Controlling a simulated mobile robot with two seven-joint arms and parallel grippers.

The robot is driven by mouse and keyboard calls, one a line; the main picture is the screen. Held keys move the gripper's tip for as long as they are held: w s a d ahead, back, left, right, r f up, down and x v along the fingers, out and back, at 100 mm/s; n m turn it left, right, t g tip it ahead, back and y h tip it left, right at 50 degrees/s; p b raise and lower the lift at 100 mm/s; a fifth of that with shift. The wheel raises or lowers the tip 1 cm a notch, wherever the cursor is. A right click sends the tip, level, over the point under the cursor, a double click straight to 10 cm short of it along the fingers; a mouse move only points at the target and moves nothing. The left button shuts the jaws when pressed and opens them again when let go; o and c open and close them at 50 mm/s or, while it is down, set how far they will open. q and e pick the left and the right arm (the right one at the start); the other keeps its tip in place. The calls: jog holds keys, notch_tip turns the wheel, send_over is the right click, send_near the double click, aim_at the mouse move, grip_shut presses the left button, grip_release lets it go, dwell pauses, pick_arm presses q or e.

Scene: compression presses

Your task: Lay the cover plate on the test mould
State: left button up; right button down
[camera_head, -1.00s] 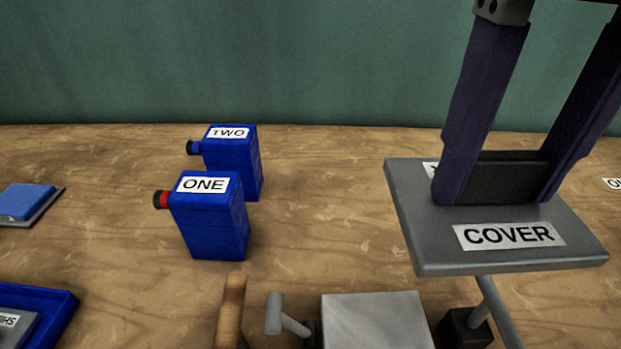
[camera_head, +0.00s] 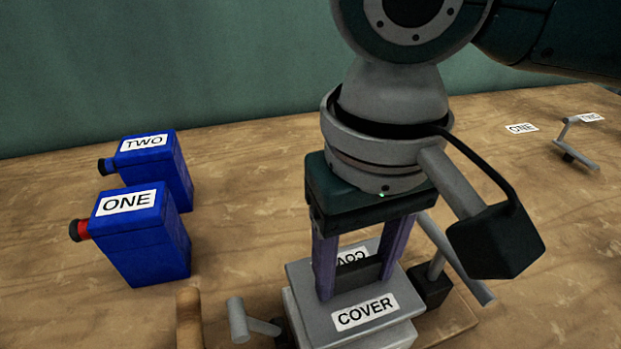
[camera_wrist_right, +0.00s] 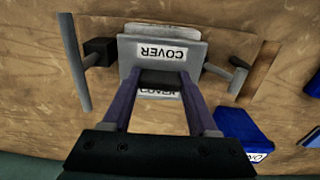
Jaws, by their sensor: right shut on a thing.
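The cover plate (camera_head: 365,312) is a flat grey plate with COVER labels and a dark raised grip in its middle. My right gripper (camera_head: 360,278) is shut on that grip, its two purple fingers pointing down. The test mould (camera_head: 403,336), a light grey block, is mostly hidden beneath the plate. The plate looks level and lies over the block, touching or very close; I cannot tell which. In the right wrist view, the plate (camera_wrist_right: 195,52) covers most of the block (camera_wrist_right: 150,30), whose far edge shows past it. My left gripper is not in view.
A bar with a black block (camera_head: 432,285) stands right of the mould, and a grey lever (camera_head: 250,325) and wooden handle (camera_head: 190,320) stand left. Blue canisters ONE (camera_head: 145,240) and TWO (camera_head: 155,165) are further left. A small grey lever piece (camera_head: 575,145) lies far right.

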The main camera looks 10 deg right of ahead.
aim_at(353, 286)
notch_tip(353, 286, down, 4)
jog(key=shift+f+b, duration=0.1)
jog(key=shift+b, duration=0.25)
jog(key=shift+f, duration=0.1)
jog(key=shift+c, duration=0.9)
grip_release()
notch_tip(353, 286, up, 12)
jog(key=shift+r+p, duration=0.15)
jog(key=shift+p, duration=0.8)
jog(key=s+a+f+n+t+y, duration=0.2)
jog(key=s+a+f+y, duration=0.2)
jog(key=s+a, duration=0.15)
jog(key=s+d+f+h, duration=0.2)
jog(key=s+d, duration=0.1)
jog(key=d, duration=0.4)
jog(key=s+d+f+m+t+h, duration=0.1)
jog(key=s+d+f, duration=0.1)
jog(key=d, duration=0.6)
jog(key=shift+s+f+t+h, duration=0.3)
jog(key=shift+s+h, duration=0.1)
jog(key=shift+s, duration=0.35)
